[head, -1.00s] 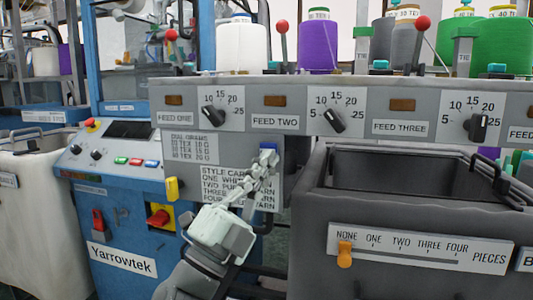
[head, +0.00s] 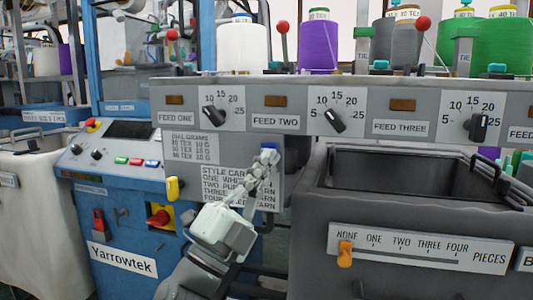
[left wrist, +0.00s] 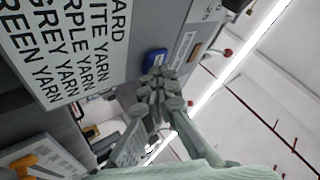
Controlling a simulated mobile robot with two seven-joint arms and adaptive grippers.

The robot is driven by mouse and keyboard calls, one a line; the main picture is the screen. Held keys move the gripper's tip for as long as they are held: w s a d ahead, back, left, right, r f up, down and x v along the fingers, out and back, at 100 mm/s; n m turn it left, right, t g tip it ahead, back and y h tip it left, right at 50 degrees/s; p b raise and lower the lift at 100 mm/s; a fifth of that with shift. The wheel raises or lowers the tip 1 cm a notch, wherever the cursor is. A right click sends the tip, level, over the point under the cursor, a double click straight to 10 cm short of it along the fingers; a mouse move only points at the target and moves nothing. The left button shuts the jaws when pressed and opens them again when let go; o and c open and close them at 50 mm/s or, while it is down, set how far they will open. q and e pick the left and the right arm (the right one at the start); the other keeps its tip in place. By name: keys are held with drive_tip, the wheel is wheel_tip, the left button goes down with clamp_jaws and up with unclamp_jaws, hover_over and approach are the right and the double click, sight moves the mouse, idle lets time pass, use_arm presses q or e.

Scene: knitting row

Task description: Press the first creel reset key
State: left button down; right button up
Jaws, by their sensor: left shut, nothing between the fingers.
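The blue reset key (head: 269,145) sits on the grey panel under the feed rail, right of the style card. My left gripper (head: 268,157) is shut and empty, its fingertips right at the key and covering part of it. In the left wrist view the blue key (left wrist: 154,59) shows just beyond the shut fingertips (left wrist: 160,78). I cannot tell whether the tips touch it. My right gripper is not in view.
The grey feed rail with dials (head: 222,107) runs above the gripper. The style card (head: 225,184) is just left of it. A dark grey bin (head: 420,212) stands to the right, and a blue control console (head: 110,160) to the left.

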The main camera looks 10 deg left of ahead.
use_arm(q)
drive_tip(key=shift+w+y, duration=0.25)
drive_tip(key=shift+y, duration=0.05)
drive_tip(key=shift+s+f, duration=0.2)
idle(0.3)
drive_tip(key=shift+s, duration=0.1)
drive_tip(key=s, duration=0.6)
drive_tip(key=shift+a, duration=0.25)
idle(0.4)
